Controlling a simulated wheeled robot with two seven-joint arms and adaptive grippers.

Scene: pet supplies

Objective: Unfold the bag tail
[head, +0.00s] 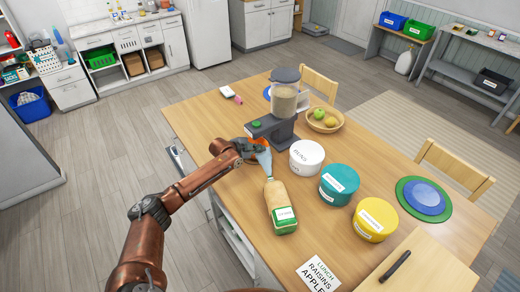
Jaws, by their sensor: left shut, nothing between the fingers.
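A bread bag (279,203) with a green and white label lies on the wooden table near its left edge. Its narrow, pale blue tail (264,160) points toward the back, away from the loaf. My left gripper (254,146) is at the far end of the tail, close to it or touching it; I cannot tell which. The gripper looks shut with nothing in it, and its fingertips are small and partly hidden. My right gripper is out of view.
A grey appliance (270,129) with a clear container stands just behind the gripper. White (306,157), teal (338,185) and yellow (375,219) round tubs stand to the bag's right. A lunch card (319,274) and a cutting board (425,268) lie in front.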

